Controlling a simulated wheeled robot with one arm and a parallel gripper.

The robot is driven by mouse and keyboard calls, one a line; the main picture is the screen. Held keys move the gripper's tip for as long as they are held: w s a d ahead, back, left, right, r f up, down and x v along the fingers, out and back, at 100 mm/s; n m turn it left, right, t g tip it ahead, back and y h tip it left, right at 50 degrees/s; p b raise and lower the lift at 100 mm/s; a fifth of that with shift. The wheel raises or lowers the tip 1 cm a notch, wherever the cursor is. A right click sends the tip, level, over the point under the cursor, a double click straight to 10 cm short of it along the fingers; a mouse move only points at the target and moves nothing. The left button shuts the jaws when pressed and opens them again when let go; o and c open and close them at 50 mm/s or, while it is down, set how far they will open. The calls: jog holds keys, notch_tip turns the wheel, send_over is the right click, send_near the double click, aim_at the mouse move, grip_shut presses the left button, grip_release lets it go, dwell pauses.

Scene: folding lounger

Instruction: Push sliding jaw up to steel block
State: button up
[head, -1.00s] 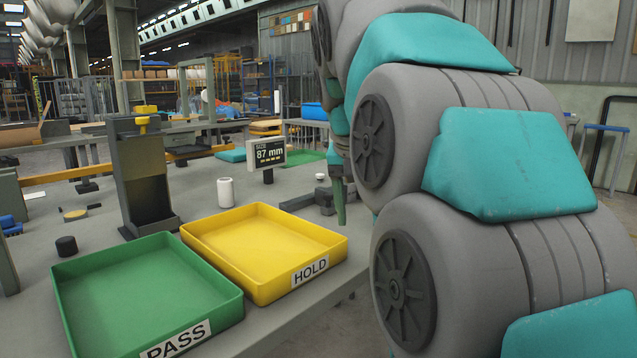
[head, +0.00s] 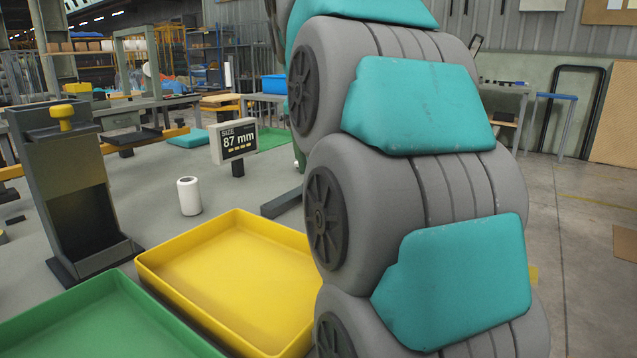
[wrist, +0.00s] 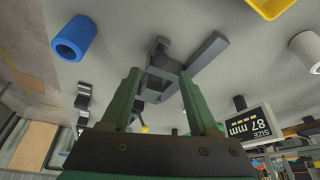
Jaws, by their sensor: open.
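In the wrist view, my gripper (wrist: 160,95) has two green fingers, open and apart, with nothing held between them. Beyond and between the fingertips is a dark grey vise-like fixture (wrist: 157,86) on the grey table. A lighter grey bar (wrist: 208,53) extends from it to the upper right. I cannot tell the sliding jaw from the steel block for certain, or whether they touch. In the head view, a dark bar (head: 282,203), likely part of the fixture, shows beside my arm. My arm hides the rest of the fixture and my gripper there.
A size display (head: 233,140) reads 87 mm. A white cylinder (head: 189,196), a yellow tray (head: 158,277), a green tray (head: 120,285) and a dark stand (head: 75,180) are on the table. In the wrist view, a blue hollow cylinder (wrist: 73,38) lies left of the fixture.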

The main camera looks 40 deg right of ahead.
jog(key=shift+x, duration=2.9)
jog(key=shift+c, duration=0.3)
grip_shut()
